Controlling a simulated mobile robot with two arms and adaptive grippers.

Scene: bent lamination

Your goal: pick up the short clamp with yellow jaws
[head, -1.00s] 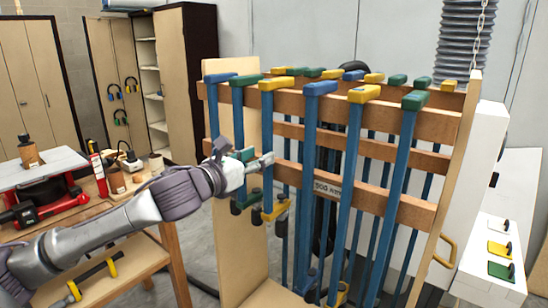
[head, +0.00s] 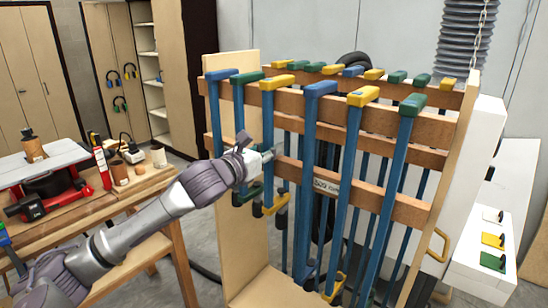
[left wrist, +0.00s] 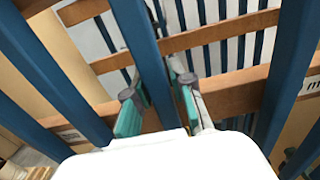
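The short clamp with yellow jaws (head: 277,82) hangs on the wooden rack, third from the left in the front row. Its blue bar runs down to a yellow lower jaw (head: 275,205). My left gripper (head: 266,158) is at the middle of this bar and hides part of it. In the left wrist view, the gripper's two teal-padded fingers (left wrist: 160,105) stand apart on either side of a blue bar (left wrist: 145,50). The gripper looks open, with the bar between the fingers; contact is unclear. My right gripper is not in view.
A short green-jawed clamp (head: 240,82) hangs close on the left and a long blue-jawed clamp (head: 318,90) close on the right. Wooden rails (head: 385,118) cross behind the bars. A workbench (head: 110,200) with tools stands at the left.

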